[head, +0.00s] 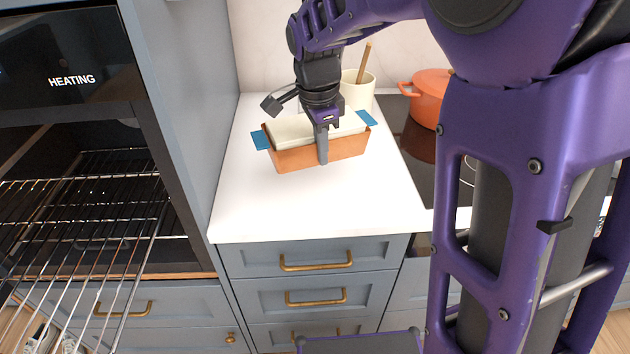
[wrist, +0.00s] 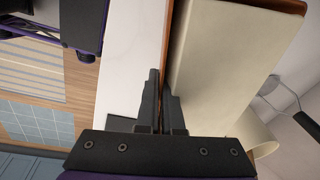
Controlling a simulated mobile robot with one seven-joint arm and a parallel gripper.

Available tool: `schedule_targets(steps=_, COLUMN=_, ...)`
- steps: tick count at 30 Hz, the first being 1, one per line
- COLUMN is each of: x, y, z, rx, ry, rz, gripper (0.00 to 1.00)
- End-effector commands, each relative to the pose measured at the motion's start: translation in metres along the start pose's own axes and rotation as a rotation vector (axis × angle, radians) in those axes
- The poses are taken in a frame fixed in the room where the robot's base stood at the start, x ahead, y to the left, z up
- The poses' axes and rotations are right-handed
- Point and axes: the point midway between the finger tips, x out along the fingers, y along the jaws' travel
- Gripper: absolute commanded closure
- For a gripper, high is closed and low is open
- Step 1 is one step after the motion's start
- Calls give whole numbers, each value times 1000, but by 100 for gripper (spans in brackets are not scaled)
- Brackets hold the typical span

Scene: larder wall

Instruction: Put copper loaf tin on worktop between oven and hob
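The copper loaf tin (head: 290,159), with a cream filling or lining and blue tabs at its ends, is upright over the white worktop (head: 310,213), between the oven (head: 75,55) and the black hob (head: 412,150). I cannot tell whether its base touches the worktop. My gripper (head: 322,158) points down at the tin's near long side. In the wrist view, my gripper's fingers (wrist: 162,82) are closed on either side of the tin's copper wall (wrist: 168,45). The tin's far side is mostly hidden.
A cream crock (head: 358,92) with a wooden utensil stands close behind the tin. An orange pot (head: 430,97) sits on the hob. The oven is open, its wire racks (head: 85,215) showing, and its display reads HEATING. The worktop's front is clear.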

Motion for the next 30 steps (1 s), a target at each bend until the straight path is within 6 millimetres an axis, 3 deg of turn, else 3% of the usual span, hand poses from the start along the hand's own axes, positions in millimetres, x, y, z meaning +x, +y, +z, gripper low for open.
schedule_targets(steps=4, x=-11, y=0, z=9, rx=166, ry=17, rz=16, gripper=100)
schedule_targets(steps=10, x=-14, y=2, z=14, rx=281, ry=28, rz=32, gripper=100)
schedule_targets(steps=30, x=74, y=12, z=22, rx=293, ry=29, rz=36, gripper=100)
